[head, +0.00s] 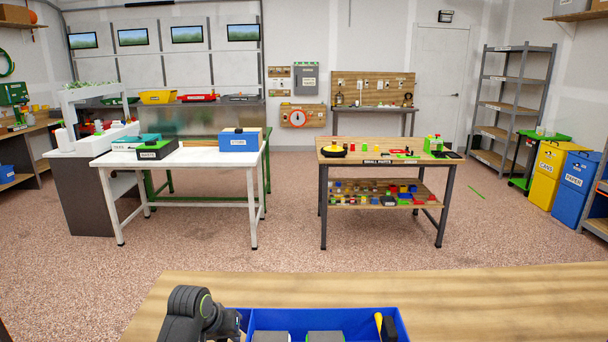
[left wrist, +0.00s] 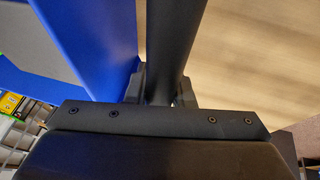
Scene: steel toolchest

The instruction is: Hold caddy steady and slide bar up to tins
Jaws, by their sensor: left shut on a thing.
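The blue caddy (head: 403,326) sits on the wooden table at the bottom of the head view, cut off by the lower edge. Two grey-topped things (head: 271,337) (head: 325,337), perhaps the tins, stand inside it. A yellow-handled thing (head: 379,323) is at its right end. My left gripper is at the caddy's left end, its fingertips out of sight in the head view. In the left wrist view, its fingers (left wrist: 162,88) are shut around a dark bar-shaped part (left wrist: 174,40), apparently the caddy's handle, beside the blue wall (left wrist: 88,35). I cannot pick out the slide bar. My right gripper is not in view.
The wooden table top (head: 500,300) is clear to the right of the caddy. Beyond a strip of floor stand a white table (head: 190,160) with bins and a wooden small-parts table (head: 385,158). Yellow (head: 546,178) and blue (head: 575,188) bins stand far right.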

